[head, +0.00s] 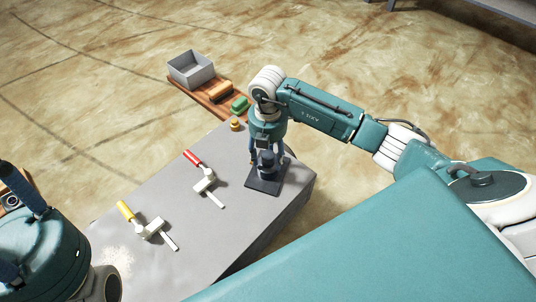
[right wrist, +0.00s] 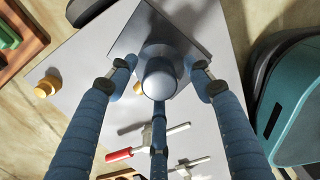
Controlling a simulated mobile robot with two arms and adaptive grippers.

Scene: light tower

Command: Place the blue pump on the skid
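The blue pump (head: 267,166), a dark blue-grey rounded body, stands upright over a dark flat plate that looks like the skid (head: 262,187), near the right end of the grey table. In the right wrist view the pump (right wrist: 160,78) sits mid-picture over the square plate (right wrist: 193,22). My right gripper (head: 266,152) is right above and around the pump. Its blue fingers are spread, with gaps visible between the fingertips and the pump (right wrist: 165,85). The pump's lower contact with the plate is partly hidden. My left gripper (head: 28,195) shows only partly at the left edge.
A red-handled clamp (head: 204,181) and a yellow-handled clamp (head: 147,229) lie on the grey table (head: 180,265). A small yellow knob (head: 235,124) stands nearby.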

